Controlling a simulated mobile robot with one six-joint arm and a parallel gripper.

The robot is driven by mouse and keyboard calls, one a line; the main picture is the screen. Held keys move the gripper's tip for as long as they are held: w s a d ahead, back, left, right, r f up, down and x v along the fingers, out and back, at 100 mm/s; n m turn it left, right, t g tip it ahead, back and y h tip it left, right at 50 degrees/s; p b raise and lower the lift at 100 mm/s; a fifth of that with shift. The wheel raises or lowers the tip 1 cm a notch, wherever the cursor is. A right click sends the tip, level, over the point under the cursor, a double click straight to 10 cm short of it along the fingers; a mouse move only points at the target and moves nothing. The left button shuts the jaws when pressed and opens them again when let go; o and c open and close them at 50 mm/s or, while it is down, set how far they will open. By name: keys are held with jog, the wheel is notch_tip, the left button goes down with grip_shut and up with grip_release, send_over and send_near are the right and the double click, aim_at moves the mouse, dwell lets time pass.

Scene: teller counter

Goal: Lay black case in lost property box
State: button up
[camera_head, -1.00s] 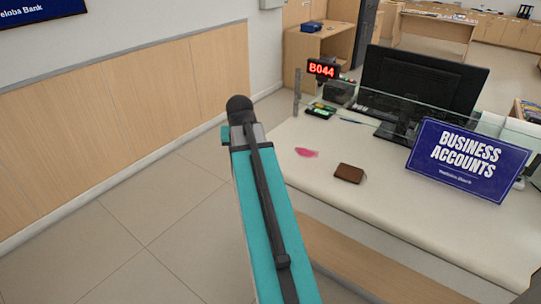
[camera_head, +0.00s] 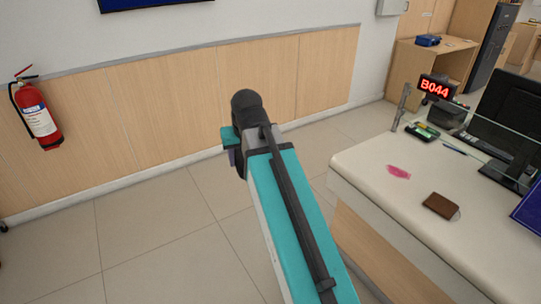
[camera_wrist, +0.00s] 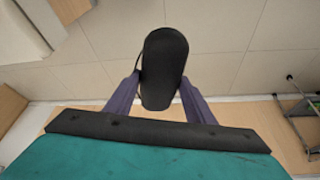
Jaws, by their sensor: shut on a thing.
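The black case (camera_wrist: 165,55) is a dark, rounded, elongated thing in the wrist view. My gripper (camera_wrist: 160,88) is shut on it, with one purple finger on each side of its near part. The case hangs above the tiled floor, clear of any surface. I see no box that I can identify as the lost property box.
A pale counter (camera_head: 360,165) at right bears a brown wallet (camera_head: 440,205), a pink patch (camera_head: 398,171) and a B044 display (camera_head: 435,87). A small blue object (camera_head: 428,40) is on a wooden desk behind. A fire extinguisher (camera_head: 38,118) hangs at left. The floor (camera_head: 150,225) at left is clear.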

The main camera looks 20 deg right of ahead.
jog(key=a+r+n, duration=0.1)
jog(key=a, duration=0.6)
jog(key=shift+n+y, duration=0.3)
jog(key=shift+r, duration=0.1)
